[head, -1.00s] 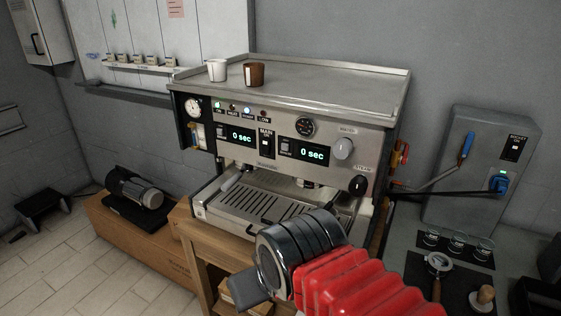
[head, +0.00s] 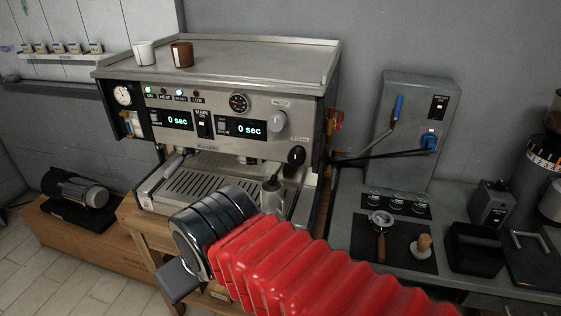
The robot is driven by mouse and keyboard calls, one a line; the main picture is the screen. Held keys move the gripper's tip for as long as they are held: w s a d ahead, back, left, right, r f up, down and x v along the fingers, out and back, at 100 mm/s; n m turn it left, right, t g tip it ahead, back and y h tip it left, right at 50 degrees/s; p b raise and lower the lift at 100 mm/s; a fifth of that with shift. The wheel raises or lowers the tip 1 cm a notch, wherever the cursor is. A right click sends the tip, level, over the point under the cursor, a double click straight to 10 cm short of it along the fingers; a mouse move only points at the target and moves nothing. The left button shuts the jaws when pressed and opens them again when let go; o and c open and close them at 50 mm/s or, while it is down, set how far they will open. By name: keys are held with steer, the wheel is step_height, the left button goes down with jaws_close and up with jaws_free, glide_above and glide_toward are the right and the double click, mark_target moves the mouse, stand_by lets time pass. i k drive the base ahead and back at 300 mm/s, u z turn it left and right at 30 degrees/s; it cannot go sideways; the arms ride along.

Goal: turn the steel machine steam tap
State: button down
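The steel machine (head: 235,75) stands on a wooden stand left of centre in the head view. Its steam tap is a black round knob (head: 296,156) under a small label, low on the right of the front panel. A pale round knob (head: 280,121) sits above it. My gripper (head: 178,282) is low at the left end of my red-sleeved arm, in front of and below the machine, well apart from the tap. A grey plate-like part shows there; I cannot tell whether the fingers are open or shut.
A grey wall box (head: 410,125) with levers stands right of the machine. A portafilter (head: 380,225) and tamper (head: 424,245) lie on a dark mat. Two cups (head: 144,52) (head: 182,54) stand on the machine. A motor-like unit (head: 78,198) lies at the left.

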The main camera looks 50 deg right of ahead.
mark_target(297, 156)
steer(key=u, duration=1.4)
steer(key=k, duration=0.35)
steer(key=z, duration=2.45)
